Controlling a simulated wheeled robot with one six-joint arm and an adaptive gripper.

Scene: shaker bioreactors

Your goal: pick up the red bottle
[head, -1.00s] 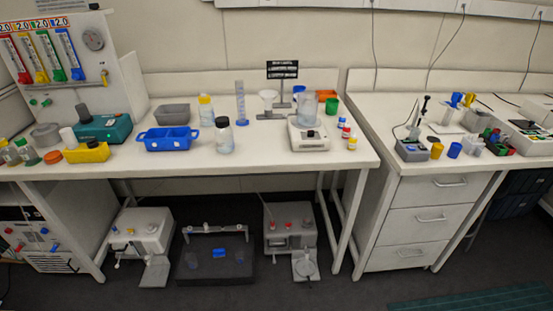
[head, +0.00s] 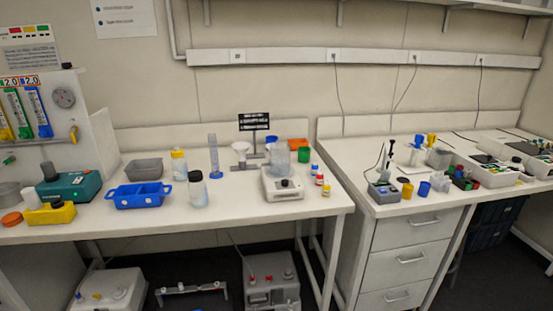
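A small white bottle with a red cap (head: 319,180) stands upright on the left white bench, just right of the white stirrer or hotplate (head: 284,188). It stands in a short row between a blue-capped bottle (head: 314,170) behind it and a yellow-capped bottle (head: 326,189) in front. Its label is too small to read. My gripper and arm are not in view.
The left bench (head: 240,208) also holds a green cup (head: 304,154), a blue tray (head: 140,201), a grey bin (head: 145,169) and bottles. Its front right corner is clear. A drawer bench (head: 420,224) stands at right; devices sit on the floor below.

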